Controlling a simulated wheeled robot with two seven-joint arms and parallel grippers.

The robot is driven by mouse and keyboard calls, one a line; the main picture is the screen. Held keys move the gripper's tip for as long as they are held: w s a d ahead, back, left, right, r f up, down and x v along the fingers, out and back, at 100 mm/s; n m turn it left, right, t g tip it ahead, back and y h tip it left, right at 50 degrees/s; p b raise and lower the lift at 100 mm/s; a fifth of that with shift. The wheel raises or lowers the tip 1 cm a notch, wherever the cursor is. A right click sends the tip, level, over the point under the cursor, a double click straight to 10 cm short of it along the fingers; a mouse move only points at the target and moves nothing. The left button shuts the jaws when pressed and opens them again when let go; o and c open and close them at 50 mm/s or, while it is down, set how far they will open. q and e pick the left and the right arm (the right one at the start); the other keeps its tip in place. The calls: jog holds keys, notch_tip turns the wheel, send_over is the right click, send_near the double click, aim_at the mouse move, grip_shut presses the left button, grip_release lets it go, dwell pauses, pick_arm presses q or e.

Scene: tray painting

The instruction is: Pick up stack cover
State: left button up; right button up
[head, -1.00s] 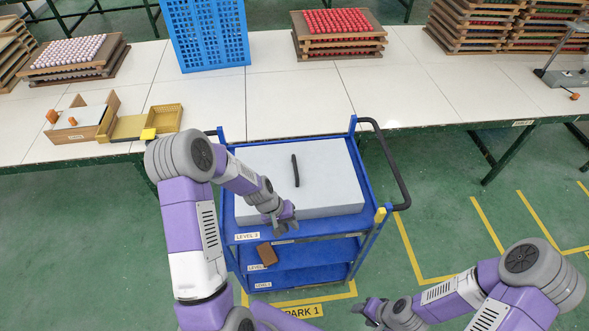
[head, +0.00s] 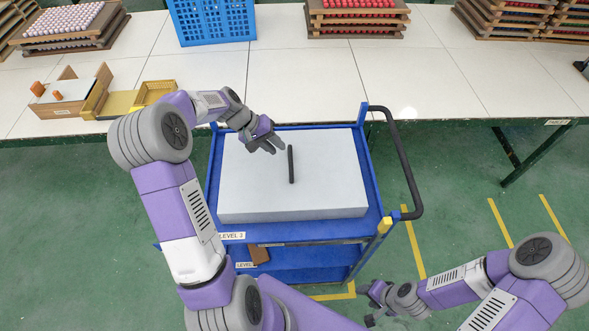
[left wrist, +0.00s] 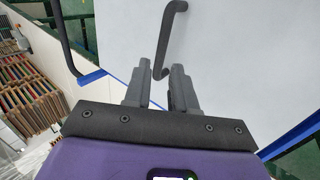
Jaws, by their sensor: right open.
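The stack cover (head: 335,190) is a large pale grey block with a dark bar handle (head: 291,164) on its top. It rests on the top level of the blue cart. My left gripper (head: 272,146) is above the cover, just left of the handle's far end in the head view. In the left wrist view its two fingers (left wrist: 162,84) stand apart, and the handle (left wrist: 170,38) shows beyond their tips. No grip on the handle is seen. My right gripper (head: 368,304) is open and empty, low at the cart's front right.
The blue cart (head: 371,172) has a black push handle (head: 402,165) on its right. Behind it is a long white table (head: 330,90) with a blue crate (head: 212,20), stacked trays (head: 355,22) and a wooden box (head: 70,95). Green floor is clear at right.

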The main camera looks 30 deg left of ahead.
aim_at(289, 157)
pick_arm(q)
jog(key=shift+w+d+f+b, duration=0.1)
jog(key=shift+w+f+b, duration=0.2)
jog(key=shift+f, duration=0.3)
jog(key=shift+w+d+f+b, duration=0.1)
jog(key=shift+w+f+b, duration=0.05)
jog(key=shift+w+f, duration=0.35)
jog(key=shift+s+d+f, duration=0.1)
jog(key=shift+d+f, duration=0.25)
jog(key=shift+f, duration=0.25)
jog(key=x, duration=0.5)
jog(key=shift+d+f, duration=0.25)
grip_shut()
